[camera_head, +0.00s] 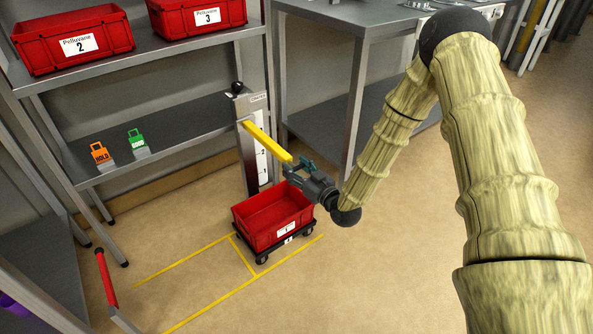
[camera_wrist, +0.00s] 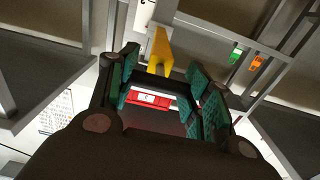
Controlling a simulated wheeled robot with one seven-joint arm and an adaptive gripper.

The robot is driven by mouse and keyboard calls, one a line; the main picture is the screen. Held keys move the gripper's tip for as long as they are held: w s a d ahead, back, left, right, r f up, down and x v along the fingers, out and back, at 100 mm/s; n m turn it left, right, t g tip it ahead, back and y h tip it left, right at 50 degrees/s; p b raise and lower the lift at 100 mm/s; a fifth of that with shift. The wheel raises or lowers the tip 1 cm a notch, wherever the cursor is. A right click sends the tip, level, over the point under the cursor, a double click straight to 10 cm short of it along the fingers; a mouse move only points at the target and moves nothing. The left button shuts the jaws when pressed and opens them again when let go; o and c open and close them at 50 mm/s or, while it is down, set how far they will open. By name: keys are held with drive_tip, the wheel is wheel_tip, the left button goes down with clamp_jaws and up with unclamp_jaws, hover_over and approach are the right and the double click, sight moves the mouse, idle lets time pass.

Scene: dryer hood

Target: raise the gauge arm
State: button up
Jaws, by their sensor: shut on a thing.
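The gauge arm (camera_head: 266,142) is a yellow bar reaching from an upright metal post (camera_head: 247,140) towards the front right, sloping down in the picture. Its yellow end also shows in the wrist view (camera_wrist: 160,48), at the far end of the gap between my fingers. My gripper (camera_head: 297,164) is at the free end of the bar, shut on it. In the wrist view my gripper (camera_wrist: 163,66) has teal pads standing apart on either side of the bar's end. The exact contact is hard to see. A white scale strip (camera_head: 262,162) runs down the post.
A red bin (camera_head: 262,232) on a black dolly stands just below my gripper, beside yellow floor lines. Red bins (camera_head: 75,46) sit on the upper shelf. Orange (camera_head: 100,153) and green (camera_head: 137,141) tags stand on the lower shelf. A grey table (camera_head: 350,20) stands behind my arm.

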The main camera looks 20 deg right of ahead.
drive_tip(key=shift+r, duration=0.15)
drive_tip(key=o, duration=1.5)
drive_tip(key=shift+c, duration=0.2)
drive_tip(key=v, duration=1.2)
